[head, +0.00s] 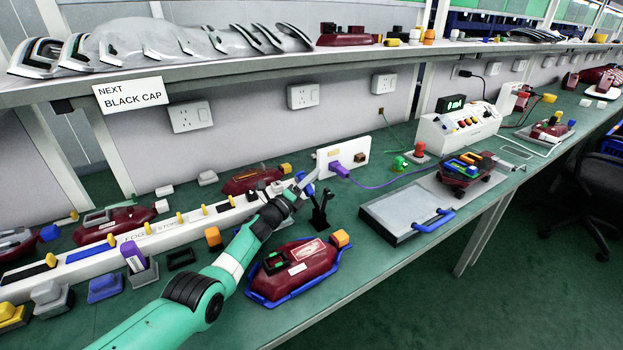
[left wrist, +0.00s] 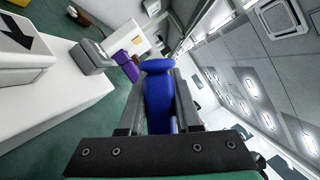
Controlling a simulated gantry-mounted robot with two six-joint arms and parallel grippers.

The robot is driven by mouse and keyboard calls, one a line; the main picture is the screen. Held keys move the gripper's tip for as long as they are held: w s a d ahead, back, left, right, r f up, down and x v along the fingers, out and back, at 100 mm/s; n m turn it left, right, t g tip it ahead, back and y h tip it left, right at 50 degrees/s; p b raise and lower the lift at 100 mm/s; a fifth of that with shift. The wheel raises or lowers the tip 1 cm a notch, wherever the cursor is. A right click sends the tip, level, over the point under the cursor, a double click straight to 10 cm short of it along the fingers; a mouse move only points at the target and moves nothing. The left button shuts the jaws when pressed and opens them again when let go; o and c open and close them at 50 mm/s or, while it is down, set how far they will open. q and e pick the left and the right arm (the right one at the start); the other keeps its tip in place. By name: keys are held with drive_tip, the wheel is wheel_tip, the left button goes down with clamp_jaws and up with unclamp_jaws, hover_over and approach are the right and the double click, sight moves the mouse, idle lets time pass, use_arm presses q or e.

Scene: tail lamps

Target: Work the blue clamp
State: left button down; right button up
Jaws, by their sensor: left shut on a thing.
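My left gripper (head: 305,182) is at the far end of the green arm, over the middle of the bench. It is shut on a blue part, which I take for the handle of the blue clamp (head: 310,189). In the left wrist view the blue handle (left wrist: 158,95) stands between the two dark fingers (left wrist: 158,108), with a wider rounded top. A black stand (head: 319,214) with upright prongs is just below and right of the gripper. I cannot tell whether the blue handle joins it. My right gripper is not in view.
A dark red lamp (head: 298,268) in a blue frame sits right of my arm. A white strip (head: 130,247) runs behind it. A white panel with a purple plug (head: 340,169) stands behind the gripper. A grey box with a blue handle (head: 433,221) lies to the right.

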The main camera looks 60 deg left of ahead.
use_arm(q)
drive_tip(key=shift+d+r, duration=0.1)
drive_tip(key=shift+s+d+r+m+t+h, duration=0.1)
drive_tip(key=shift+d+r+m+t+h, duration=0.4)
drive_tip(key=shift+m, duration=1)
drive_tip(key=shift+w+d+r+m+t+h, duration=0.1)
drive_tip(key=shift+d+r+m+t+h, duration=0.2)
drive_tip(key=shift+d+r+m+h, duration=0.8)
drive_tip(key=shift+s+d+r+m+t+h, duration=0.1)
drive_tip(key=shift+d+m+t, duration=0.25)
drive_tip(key=shift+m, duration=1.55)
drive_tip(key=c, duration=0.6)
unclamp_jaws()
